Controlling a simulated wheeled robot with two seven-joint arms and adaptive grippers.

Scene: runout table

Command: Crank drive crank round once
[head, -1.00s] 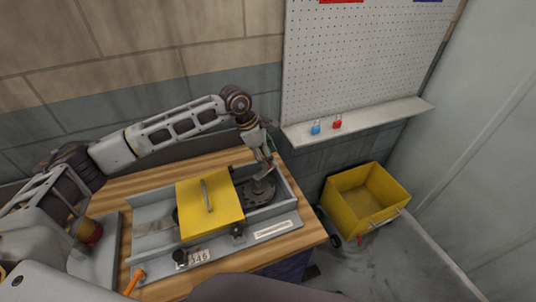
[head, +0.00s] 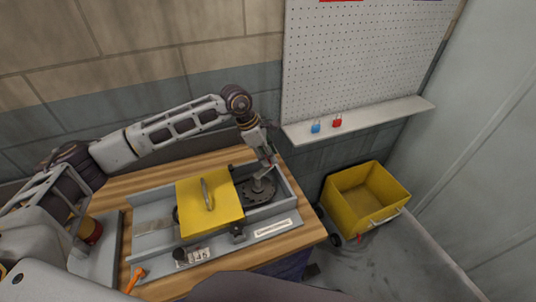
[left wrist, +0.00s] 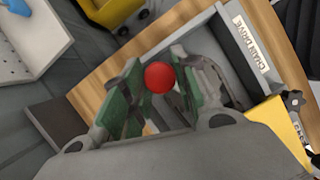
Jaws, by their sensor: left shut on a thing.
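The drive crank is a dark round plate with a grey arm (head: 260,187) at the right end of the grey machine tray (head: 285,205), beside a yellow cover (head: 195,215). My left gripper (head: 268,161) reaches down over it from the back wall side. In the left wrist view its green-padded fingers (left wrist: 155,85) are closed around the crank's red round knob (left wrist: 160,77). The knob is partly hidden by the gripper in the head view. My right gripper does not show.
The tray stands on a wooden bench (head: 310,236). An orange-handled tool (head: 136,277) lies at its front left. A yellow bin (head: 370,200) stands to the right. A wall shelf (head: 370,122) holds a blue padlock (head: 316,128) and a red one (head: 337,123).

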